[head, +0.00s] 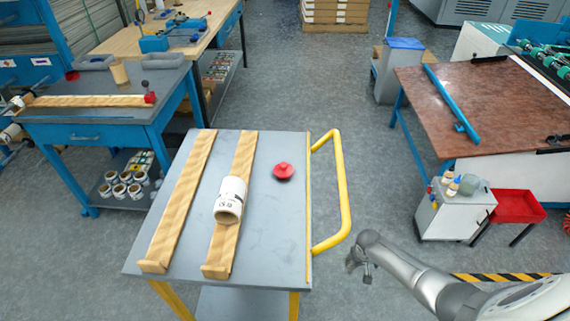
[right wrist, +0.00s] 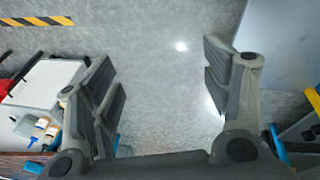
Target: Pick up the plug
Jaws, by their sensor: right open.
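A red plug (head: 284,171) lies on the grey top of the cart (head: 268,235), near its right side and the yellow handle. A white roll (head: 231,199) with dark print lies on the right-hand wooden rail of the cart. My right gripper (head: 358,268) is to the right of the cart and handle, apart from the plug. In the right wrist view its fingers (right wrist: 160,85) are spread with only floor between them. The plug cannot be made out in that view. My left gripper is not in view.
The yellow handle (head: 345,195) stands between my right gripper and the plug. Two wooden rails (head: 180,205) run along the cart top. A blue table (head: 90,132) at left holds another red piece (head: 150,97). A brown table (head: 485,100) stands at right.

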